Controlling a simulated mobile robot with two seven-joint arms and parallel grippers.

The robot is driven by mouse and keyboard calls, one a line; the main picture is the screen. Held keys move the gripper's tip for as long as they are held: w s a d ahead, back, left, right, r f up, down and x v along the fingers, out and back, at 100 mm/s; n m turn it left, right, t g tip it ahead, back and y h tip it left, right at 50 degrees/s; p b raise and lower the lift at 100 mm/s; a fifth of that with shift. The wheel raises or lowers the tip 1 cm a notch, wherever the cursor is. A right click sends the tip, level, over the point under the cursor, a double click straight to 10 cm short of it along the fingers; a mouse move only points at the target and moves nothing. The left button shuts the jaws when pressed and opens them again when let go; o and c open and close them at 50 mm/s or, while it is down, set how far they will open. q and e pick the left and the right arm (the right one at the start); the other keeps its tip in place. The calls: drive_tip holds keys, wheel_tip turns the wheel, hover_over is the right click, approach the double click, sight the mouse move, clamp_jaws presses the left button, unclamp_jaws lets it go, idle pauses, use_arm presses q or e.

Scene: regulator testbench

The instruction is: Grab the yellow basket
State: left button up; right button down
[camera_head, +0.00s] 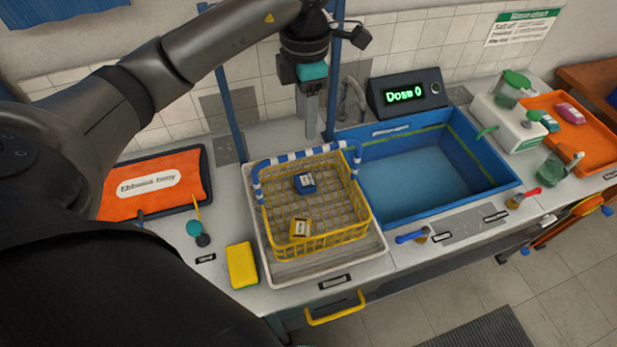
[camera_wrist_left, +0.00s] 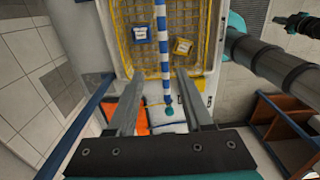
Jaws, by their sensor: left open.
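The yellow wire basket (camera_head: 330,243) sits in a white tray (camera_head: 283,281) on the counter. A blue box (camera_head: 305,183) and a yellow box (camera_head: 299,229) lie inside. My left gripper (camera_head: 311,128) is open, pointing down above the handle near the basket's back side. In the left wrist view the striped handle (camera_wrist_left: 164,50) runs between the two open fingers (camera_wrist_left: 158,80), with the basket (camera_wrist_left: 205,32) beyond them. Whether the fingers reach the handle's height I cannot tell.
A blue sink (camera_head: 440,205) adjoins the tray on the right, with a display box (camera_head: 405,93) behind it. Blue posts (camera_head: 222,95) stand behind the basket. A yellow sponge (camera_head: 241,265) and an orange mat (camera_head: 155,183) lie to the left.

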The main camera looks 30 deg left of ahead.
sight(308, 155)
use_arm(q)
wheel_tip(308, 155, down, 6)
drive_tip(key=shift+s+f, duration=0.1)
drive_tip(key=shift+f, duration=0.05)
drive_tip(key=shift+d+f+p, duration=0.1)
drive_tip(key=shift+f+p, duration=0.2)
drive_tip(key=shift+f, duration=0.15)
drive_tip(key=f, duration=0.3)
drive_tip(key=f+p, duration=0.1)
drive_tip(key=shift+s+d+f, duration=0.1)
drive_tip(key=shift+d+f, duration=0.05)
drive_tip(key=shift+d, duration=0.1)
drive_tip(key=shift+f, duration=0.3)
use_arm(e)
drive_tip(key=shift+w+a+r, duration=0.1)
drive_tip(key=shift+w+r, duration=0.1)
drive_tip(key=shift+r, duration=0.25)
drive_tip(key=shift+w+a+r, duration=0.1)
drive_tip(key=shift+w+r, duration=0.1)
drive_tip(key=shift+r, duration=0.2)
use_arm(q)
drive_tip(key=shift+c, duration=0.2)
drive_tip(key=c, duration=0.8)
clamp_jaws()
use_arm(e)
drive_tip(key=shift+s+d, duration=0.2)
drive_tip(key=shift+d, duration=0.1)
